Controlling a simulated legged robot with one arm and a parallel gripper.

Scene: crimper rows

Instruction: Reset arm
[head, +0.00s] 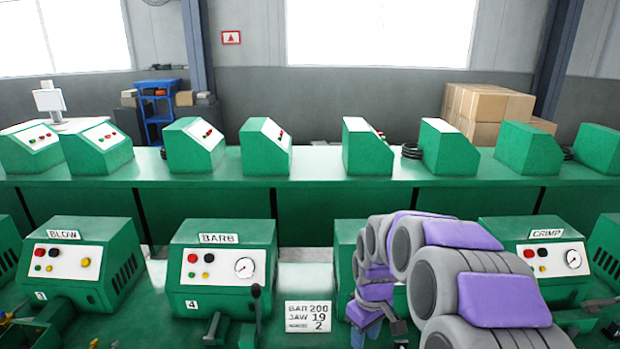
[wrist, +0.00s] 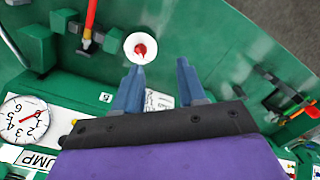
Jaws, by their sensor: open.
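My arm, grey with purple pads, reaches over the front row of green machines at the right of the head view. My gripper (wrist: 158,88) shows in the wrist view with its two blue-grey fingers apart. Nothing is between the fingers. A small white round piece with a red centre (wrist: 140,47) lies just beyond the left fingertip; I cannot tell whether they touch.
Front machines include BLOW (head: 75,262), BARB (head: 222,265) and CRIMP (head: 540,262). A sign card (head: 308,316) stands beside the arm. A second green row (head: 270,147) stands behind. The wrist view shows a gauge (wrist: 24,119) and a red-handled tool (wrist: 90,18).

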